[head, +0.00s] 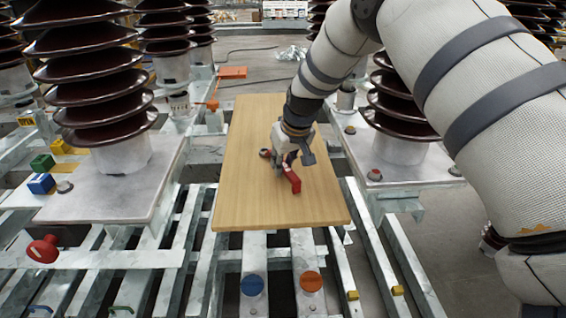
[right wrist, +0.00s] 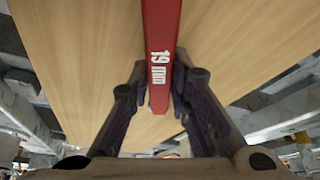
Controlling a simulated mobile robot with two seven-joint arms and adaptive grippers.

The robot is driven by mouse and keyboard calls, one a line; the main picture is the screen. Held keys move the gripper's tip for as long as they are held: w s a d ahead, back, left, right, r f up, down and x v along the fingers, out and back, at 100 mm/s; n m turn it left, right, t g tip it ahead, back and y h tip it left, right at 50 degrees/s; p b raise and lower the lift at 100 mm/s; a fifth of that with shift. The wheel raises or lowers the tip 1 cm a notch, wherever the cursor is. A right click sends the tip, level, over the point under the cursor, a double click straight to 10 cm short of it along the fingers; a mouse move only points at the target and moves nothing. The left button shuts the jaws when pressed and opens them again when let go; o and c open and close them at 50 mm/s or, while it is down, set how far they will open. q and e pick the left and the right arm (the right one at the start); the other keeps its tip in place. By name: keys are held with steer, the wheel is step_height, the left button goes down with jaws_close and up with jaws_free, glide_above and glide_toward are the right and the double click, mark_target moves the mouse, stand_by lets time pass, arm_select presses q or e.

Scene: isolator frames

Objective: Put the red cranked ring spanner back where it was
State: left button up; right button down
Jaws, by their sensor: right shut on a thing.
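The red cranked ring spanner (head: 292,181) is at the wooden board, in the middle of the head view. My right gripper (head: 283,158) points down over the board and is shut on the spanner. In the right wrist view the red shank (right wrist: 162,40), marked "19 mm", runs between the two fingers (right wrist: 168,95) of my right gripper. A small dark round end (head: 265,153) shows left of the gripper. I cannot tell whether the spanner touches the board. My left gripper is not in view.
The wooden board (head: 240,190) lies across pale metal beams and is otherwise bare. Brown ribbed insulators (head: 100,90) stand on both sides. Blue (head: 252,285) and orange (head: 311,281) round caps sit in front of it. Green (head: 42,163) and blue (head: 41,183) blocks are at left.

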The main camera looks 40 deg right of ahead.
steer(key=c, duration=1.5)
jaws_free()
steer(key=shift+f, duration=0.1)
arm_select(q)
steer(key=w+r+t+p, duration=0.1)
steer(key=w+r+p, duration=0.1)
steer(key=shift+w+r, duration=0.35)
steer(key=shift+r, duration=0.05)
arm_select(e)
steer(key=v, duration=1.2)
